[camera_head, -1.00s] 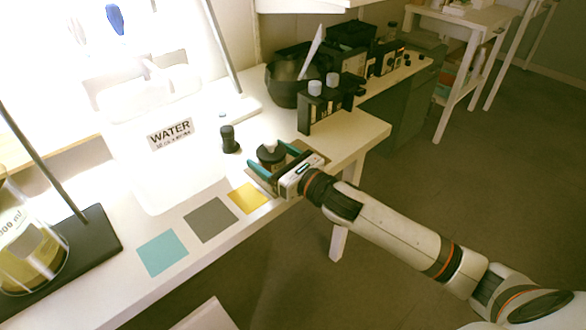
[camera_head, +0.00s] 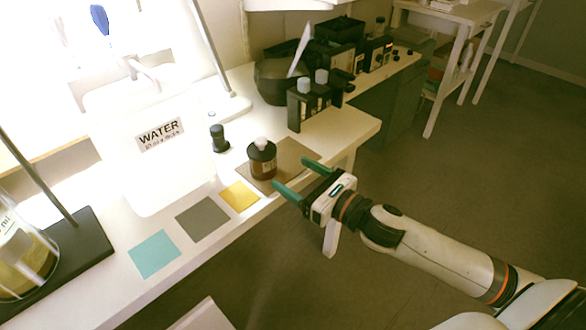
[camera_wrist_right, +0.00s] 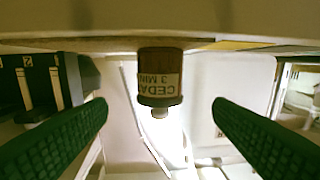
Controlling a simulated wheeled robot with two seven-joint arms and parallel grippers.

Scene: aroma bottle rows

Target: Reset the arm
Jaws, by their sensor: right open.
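My right gripper (camera_head: 296,179) is open and empty in the head view, just off the table's front edge, to the right of and nearer than the brown bottle. The brown bottle (camera_head: 262,163) with a pale cap stands upright on a brownish square. In the right wrist view the bottle (camera_wrist_right: 160,72) shows upside down between and beyond the two green fingers, apart from both. Its label reads "CEDA" and "3 MIN". My left gripper is not in view.
Teal (camera_head: 154,254), grey (camera_head: 202,218) and yellow (camera_head: 240,196) squares lie along the table's front. A small dark bottle (camera_head: 219,139) stands behind. A black rack (camera_head: 310,103) with bottles stands farther back. The floor right of the table is clear.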

